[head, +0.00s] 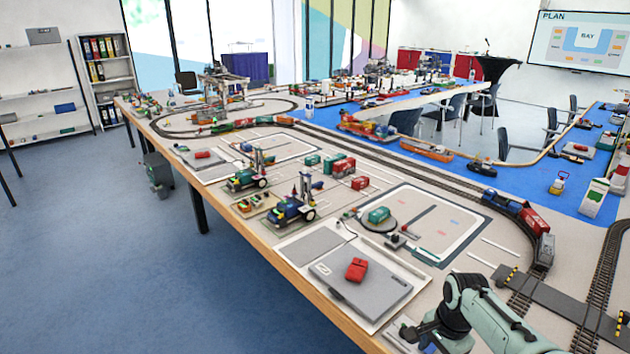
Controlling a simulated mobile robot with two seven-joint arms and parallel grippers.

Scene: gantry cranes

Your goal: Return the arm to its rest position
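My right arm (483,312) comes in at the bottom right, a pale green-grey link bent over the table's near edge. Its dark wrist end (440,327) points down and left, low over the front of the table. The fingers of my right gripper do not show clearly, and I cannot tell whether they are open or shut. No held object can be made out. My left arm and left gripper are not in view.
A grey flat case (385,291) with a red block (356,269) lies left of the arm. A track and dark crossing plate (560,302) are to its right.

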